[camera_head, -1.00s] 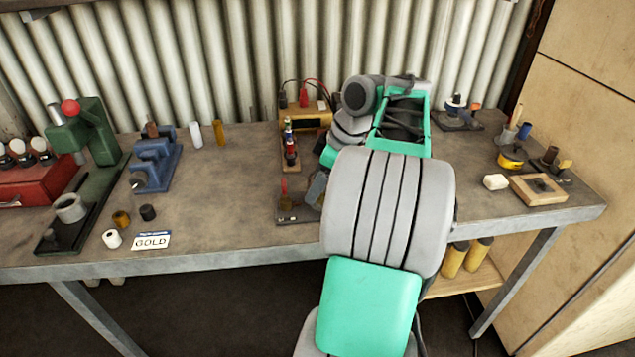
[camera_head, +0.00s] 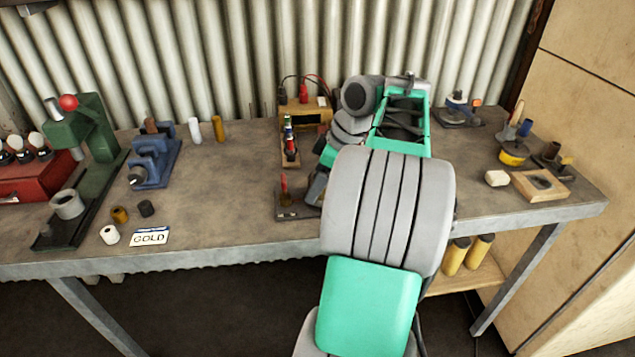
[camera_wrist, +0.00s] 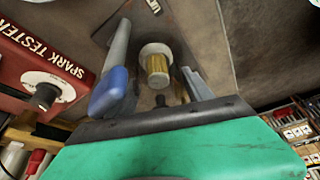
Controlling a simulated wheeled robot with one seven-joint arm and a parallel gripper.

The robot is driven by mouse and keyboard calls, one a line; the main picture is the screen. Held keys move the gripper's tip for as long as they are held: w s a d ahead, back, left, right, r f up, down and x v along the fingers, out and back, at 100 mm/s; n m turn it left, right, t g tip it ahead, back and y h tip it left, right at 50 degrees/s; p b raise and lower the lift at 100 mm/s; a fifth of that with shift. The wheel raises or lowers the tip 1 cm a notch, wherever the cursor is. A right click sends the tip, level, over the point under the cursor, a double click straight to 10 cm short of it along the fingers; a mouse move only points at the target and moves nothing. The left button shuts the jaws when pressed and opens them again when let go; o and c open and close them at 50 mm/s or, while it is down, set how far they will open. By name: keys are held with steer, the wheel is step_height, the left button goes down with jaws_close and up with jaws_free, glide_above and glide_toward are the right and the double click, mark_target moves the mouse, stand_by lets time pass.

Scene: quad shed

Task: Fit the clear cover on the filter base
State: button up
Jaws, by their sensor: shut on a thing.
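The filter base shows in the wrist view as an amber pleated element (camera_wrist: 158,70) with a pale round collar (camera_wrist: 155,50). My gripper (camera_wrist: 155,75) has its fingers on either side of it. The clear cover is hard to make out by sight; it seems to be between the fingers, with the amber showing through. I cannot tell whether it touches the base. My arm hides the rest of the grip.
The red spark tester (camera_wrist: 35,65) is close at the left in the wrist view. The workbench (camera_head: 225,195) is clear between vise and plate.

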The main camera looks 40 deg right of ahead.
steer(key=o, duration=1.8)
steer(key=shift+r+p, duration=3.5)
